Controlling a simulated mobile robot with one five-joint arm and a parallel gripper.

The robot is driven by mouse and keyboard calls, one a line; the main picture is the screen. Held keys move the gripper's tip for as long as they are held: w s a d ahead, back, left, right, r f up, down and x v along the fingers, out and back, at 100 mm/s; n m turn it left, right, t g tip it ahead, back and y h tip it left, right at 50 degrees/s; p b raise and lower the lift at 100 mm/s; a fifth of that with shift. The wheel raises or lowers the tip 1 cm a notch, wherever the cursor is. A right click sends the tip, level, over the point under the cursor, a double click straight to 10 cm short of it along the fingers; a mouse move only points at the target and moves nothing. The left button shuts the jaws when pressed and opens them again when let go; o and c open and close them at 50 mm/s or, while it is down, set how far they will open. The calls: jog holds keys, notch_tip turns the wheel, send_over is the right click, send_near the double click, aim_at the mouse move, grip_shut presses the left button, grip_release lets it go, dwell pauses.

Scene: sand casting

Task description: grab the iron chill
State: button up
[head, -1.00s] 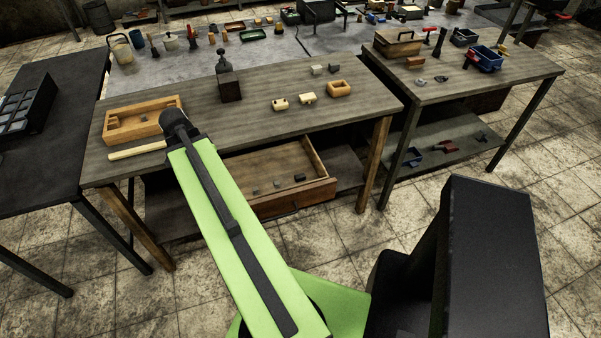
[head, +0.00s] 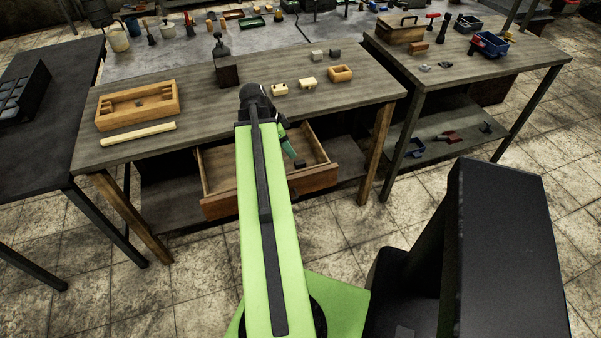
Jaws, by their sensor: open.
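A small dark block (head: 299,164), which looks like the iron chill, lies in the open drawer (head: 322,180) under the wooden bench, toward its right side. My gripper (head: 292,155) reaches down over the drawer, just above and left of the dark block. The gripper is open. It is too small to tell whether its fingers touch the block or stand beside it. My green arm hides the middle of the drawer and the other small pieces there.
The bench (head: 200,115) above the drawer carries a wooden frame (head: 138,105), a pale stick (head: 138,134), a dark bottle-like tool (head: 226,66) and several small wooden and grey blocks. A bench leg (head: 377,150) stands right of the drawer.

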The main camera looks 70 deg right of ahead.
aim_at(299, 162)
jog(key=b+x, duration=0.2)
jog(key=x, duration=0.2)
jog(key=shift+w+a, duration=0.1)
jog(key=b+x, duration=0.5)
jog(key=shift+s+f, duration=0.15)
jog(key=shift+s, duration=0.05)
grip_shut()
